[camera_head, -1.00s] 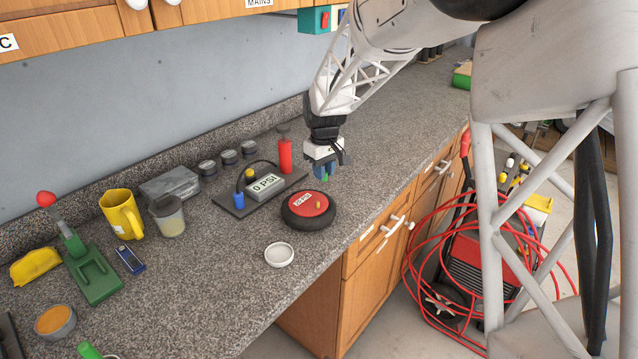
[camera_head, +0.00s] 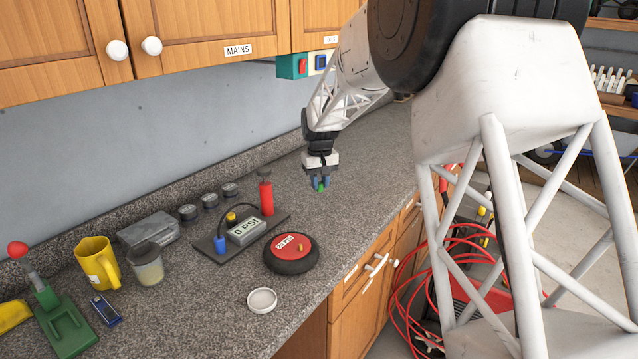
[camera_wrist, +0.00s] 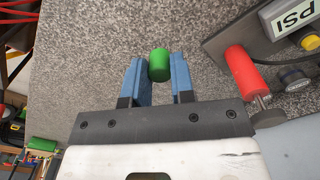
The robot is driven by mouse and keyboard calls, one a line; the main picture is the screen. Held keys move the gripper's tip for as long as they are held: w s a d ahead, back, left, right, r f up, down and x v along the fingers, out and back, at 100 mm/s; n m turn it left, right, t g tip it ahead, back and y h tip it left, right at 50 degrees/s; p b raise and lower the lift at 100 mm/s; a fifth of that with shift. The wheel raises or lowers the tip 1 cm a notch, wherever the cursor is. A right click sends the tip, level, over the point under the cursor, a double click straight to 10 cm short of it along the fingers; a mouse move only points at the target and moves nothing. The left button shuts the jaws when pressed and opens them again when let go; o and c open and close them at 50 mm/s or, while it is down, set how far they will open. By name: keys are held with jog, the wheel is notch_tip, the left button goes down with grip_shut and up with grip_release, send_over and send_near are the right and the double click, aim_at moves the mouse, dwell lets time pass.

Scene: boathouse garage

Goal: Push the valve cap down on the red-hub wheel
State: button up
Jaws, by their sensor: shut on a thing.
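The wheel (camera_head: 291,266) lies flat on the counter, a dark tyre around a red hub (camera_head: 283,250) with a PSI label. A small yellow valve stem (camera_head: 300,246) stands on the hub. My gripper (camera_head: 320,186) is over the counter, behind and to the right of the wheel, and clear of it. Its blue fingers are shut on a small green cap (camera_wrist: 159,65), which also shows in the head view (camera_head: 321,188). The wheel is not in the wrist view.
A gauge board (camera_head: 240,235) reading 0 PSI, with a red cylinder (camera_head: 267,197), stands behind the wheel. A white dish (camera_head: 262,300) lies in front. A yellow mug (camera_head: 97,262), clear cup (camera_head: 148,267) and green press (camera_head: 60,325) stand left. The counter under my gripper is clear.

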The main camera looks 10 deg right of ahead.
jog(key=s+a+f+n, duration=0.2)
jog(key=s, duration=0.3)
jog(key=s+a+f+n, duration=0.2)
jog(key=s+a, duration=0.1)
jog(key=s, duration=0.2)
jog(key=s+a+f+n, duration=0.2)
jog(key=s+a+n, duration=0.1)
jog(key=s, duration=0.2)
jog(key=shift+f, duration=0.3)
jog(key=shift+f, duration=0.95)
jog(key=shift+f, duration=0.35)
dwell(0.3)
jog(key=o, duration=1)
jog(key=shift+r, duration=3.9)
